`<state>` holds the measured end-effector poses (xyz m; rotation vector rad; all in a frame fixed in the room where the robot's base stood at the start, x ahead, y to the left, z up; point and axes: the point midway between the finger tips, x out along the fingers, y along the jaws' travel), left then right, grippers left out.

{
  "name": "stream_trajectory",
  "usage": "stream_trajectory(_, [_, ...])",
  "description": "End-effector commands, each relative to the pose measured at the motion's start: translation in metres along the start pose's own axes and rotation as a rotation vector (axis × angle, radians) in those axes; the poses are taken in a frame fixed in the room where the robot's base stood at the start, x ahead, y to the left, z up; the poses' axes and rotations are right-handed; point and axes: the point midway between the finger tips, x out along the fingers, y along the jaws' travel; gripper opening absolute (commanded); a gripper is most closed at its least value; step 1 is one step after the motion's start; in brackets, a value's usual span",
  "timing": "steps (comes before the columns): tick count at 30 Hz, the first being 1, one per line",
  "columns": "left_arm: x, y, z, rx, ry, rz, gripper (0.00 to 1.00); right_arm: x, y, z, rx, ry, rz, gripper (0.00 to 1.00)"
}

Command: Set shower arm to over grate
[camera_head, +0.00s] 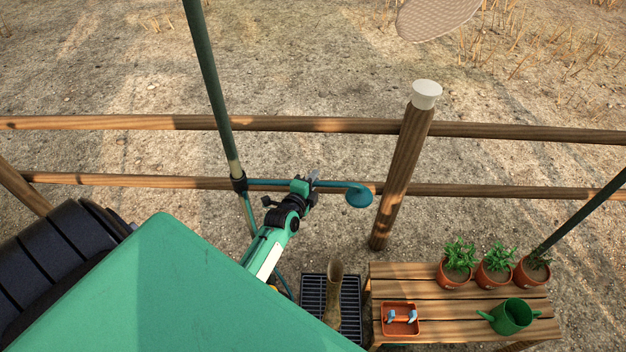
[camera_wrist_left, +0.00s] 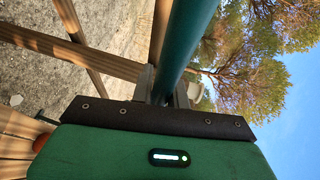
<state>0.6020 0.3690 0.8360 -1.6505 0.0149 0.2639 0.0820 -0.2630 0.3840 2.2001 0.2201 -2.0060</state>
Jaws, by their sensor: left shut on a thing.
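The teal shower arm (camera_head: 265,182) reaches out to the right from a collar on a green pole and ends in a round shower head (camera_head: 358,195). My left gripper (camera_head: 313,179) is shut on the arm, between the collar and the head. In the left wrist view the teal tube (camera_wrist_left: 190,38) runs between the fingers of my left gripper (camera_wrist_left: 163,88). The dark grate (camera_head: 313,292) lies on the ground lower down in the head view, with a brown boot (camera_head: 335,295) on it. The head appears up and right of the grate in the picture. My right gripper is not in view.
A wooden rail fence (camera_head: 300,125) and a white-capped post (camera_head: 405,170) stand behind the shower arm. A slatted bench (camera_head: 450,305) right of the grate holds potted plants (camera_head: 458,262), a green watering can (camera_head: 511,317) and an orange tray (camera_head: 400,329).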

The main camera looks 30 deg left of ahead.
Motion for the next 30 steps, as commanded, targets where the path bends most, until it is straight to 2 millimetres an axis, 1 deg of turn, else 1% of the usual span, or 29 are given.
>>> stream_trajectory(5, [-0.003,0.002,-0.001,0.004,0.015,0.003,0.0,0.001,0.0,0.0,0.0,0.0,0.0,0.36])
stream_trajectory(11, [-0.015,0.005,-0.006,0.019,0.071,0.008,0.0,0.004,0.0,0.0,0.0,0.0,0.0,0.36])
stream_trajectory(17, [-0.034,0.009,-0.013,0.039,0.17,0.015,0.0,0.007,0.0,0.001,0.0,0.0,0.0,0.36])
stream_trajectory(21, [-0.052,0.013,-0.017,0.055,0.251,0.023,0.0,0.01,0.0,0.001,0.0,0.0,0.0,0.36])
stream_trajectory(30, [-0.087,0.02,-0.022,0.081,0.414,0.037,0.0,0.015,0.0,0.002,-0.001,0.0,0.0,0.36])
